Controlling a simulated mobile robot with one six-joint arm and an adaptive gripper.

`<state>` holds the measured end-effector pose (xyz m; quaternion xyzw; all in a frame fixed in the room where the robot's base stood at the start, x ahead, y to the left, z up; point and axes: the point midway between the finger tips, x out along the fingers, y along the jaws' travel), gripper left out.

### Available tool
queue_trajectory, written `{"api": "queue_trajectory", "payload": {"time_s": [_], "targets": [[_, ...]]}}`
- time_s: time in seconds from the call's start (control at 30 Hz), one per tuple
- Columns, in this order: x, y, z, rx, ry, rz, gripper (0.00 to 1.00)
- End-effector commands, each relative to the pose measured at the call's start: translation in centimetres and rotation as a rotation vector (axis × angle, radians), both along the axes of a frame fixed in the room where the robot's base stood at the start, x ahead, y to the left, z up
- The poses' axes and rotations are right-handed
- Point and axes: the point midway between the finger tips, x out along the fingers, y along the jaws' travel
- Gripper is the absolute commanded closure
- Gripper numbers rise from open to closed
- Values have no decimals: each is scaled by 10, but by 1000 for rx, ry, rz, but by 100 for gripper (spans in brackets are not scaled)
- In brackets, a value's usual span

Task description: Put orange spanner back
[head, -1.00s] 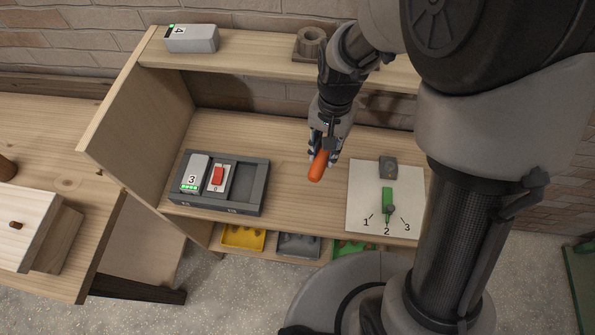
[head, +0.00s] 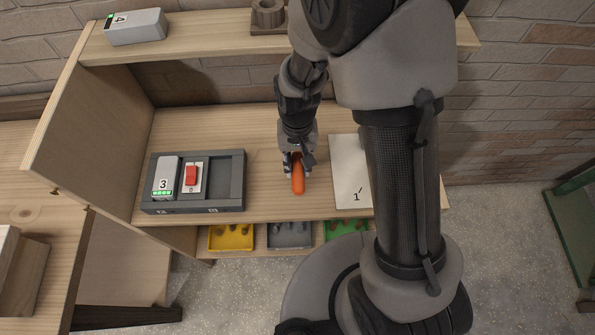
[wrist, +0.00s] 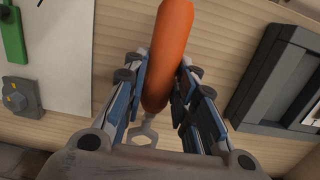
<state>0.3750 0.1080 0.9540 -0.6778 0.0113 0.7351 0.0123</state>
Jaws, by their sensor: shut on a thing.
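The orange spanner (head: 298,180) is in my gripper (head: 293,163), over the wooden worktop (head: 265,200) between the grey box and the white card. In the wrist view, the thick orange handle of the spanner (wrist: 168,55) lies between the two blue-and-grey fingers of my gripper (wrist: 165,88). The gripper is shut on this handle. The metal jaw end of the spanner shows near the palm. How high the spanner is above the worktop is hard to tell.
The grey box (head: 223,181), with a numbered module and red switch, stands left. The white card (head: 348,174) is right, partly behind my arm. Yellow (head: 231,237), grey (head: 289,235) and green (head: 340,229) trays sit below the worktop. An upper shelf (head: 205,42) runs behind my arm.

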Motion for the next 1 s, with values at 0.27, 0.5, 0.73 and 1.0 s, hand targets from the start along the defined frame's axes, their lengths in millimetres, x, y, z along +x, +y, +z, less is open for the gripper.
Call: {"api": "queue_trajectory", "payload": {"time_s": [0.27, 0.5, 0.73, 1.0], "targets": [[0, 0, -32, -1, 2, -1, 100], [1, 0, -44, 1, -2, -1, 100], [0, 0, -47, 1, -1, -1, 100], [0, 0, -47, 0, -1, -1, 59]]}}
